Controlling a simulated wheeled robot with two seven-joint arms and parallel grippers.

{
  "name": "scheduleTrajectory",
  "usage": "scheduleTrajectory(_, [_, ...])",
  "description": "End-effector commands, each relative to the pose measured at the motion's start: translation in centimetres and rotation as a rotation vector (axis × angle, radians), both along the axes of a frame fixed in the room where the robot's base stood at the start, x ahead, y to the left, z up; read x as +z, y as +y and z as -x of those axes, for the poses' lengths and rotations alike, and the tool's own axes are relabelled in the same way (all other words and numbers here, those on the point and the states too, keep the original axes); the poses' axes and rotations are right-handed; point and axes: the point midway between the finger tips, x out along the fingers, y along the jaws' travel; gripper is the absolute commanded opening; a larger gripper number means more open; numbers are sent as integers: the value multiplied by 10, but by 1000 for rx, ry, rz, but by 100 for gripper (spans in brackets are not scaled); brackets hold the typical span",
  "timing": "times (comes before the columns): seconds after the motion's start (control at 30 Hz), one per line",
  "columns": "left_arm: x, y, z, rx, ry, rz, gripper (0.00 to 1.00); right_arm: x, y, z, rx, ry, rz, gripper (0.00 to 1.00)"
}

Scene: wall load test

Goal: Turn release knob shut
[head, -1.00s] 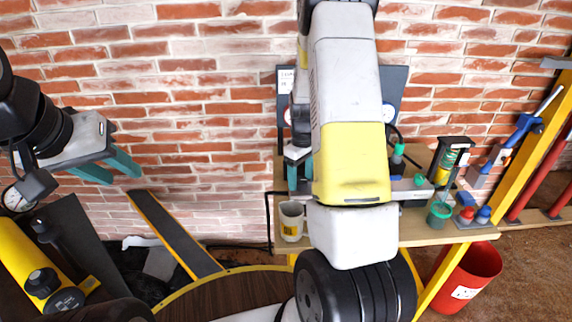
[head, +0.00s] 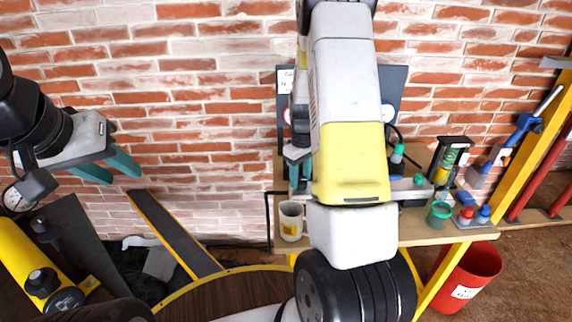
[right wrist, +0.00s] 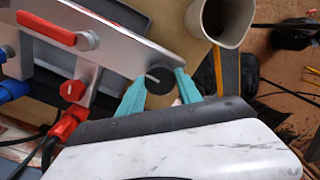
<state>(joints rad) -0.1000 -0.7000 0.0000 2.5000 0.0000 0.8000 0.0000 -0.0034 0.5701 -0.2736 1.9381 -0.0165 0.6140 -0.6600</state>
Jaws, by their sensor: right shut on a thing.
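The release knob (right wrist: 159,80) is a small round black knob with a white line, at the end of a grey metal plate (right wrist: 120,45) in the right wrist view. The line points toward the upper left there. My right gripper (right wrist: 160,74) has its teal fingers shut on the knob, one on each side. In the head view my right arm hides the knob and most of the plate; the right gripper (head: 299,172) shows only partly beside the arm. My left gripper (head: 118,176) is open and empty, in front of the brick wall at the left.
A mug (head: 291,220) stands on the wooden bench (head: 420,232), close to the knob. A red lever (right wrist: 45,27) and a red valve (right wrist: 72,90) sit on the plate. Green, red and blue items crowd the bench's right side. A red bucket (head: 468,275) stands below.

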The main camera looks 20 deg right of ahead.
Motion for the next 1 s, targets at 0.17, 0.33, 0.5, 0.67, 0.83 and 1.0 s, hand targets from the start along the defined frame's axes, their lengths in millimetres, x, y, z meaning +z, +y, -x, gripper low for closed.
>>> scheduleTrajectory(0.17, [0,0,0,0,0,0,36,0,0,0,-124,0,1,0])
scheduleTrajectory(0.33, [0,0,0,0,0,0,36,0,0,0,-279,0,1,0])
scheduleTrajectory(0.5, [0,0,0,0,0,0,36,0,0,0,-442,0,1,0])
scheduleTrajectory(0.67, [0,0,0,0,0,0,36,0,0,0,-595,-1,0,0])
scheduleTrajectory(0.83, [0,0,0,0,0,0,36,0,0,0,-756,-1,0,0])
scheduleTrajectory(1.0, [0,0,0,0,0,0,36,0,0,0,-917,-1,1,0])
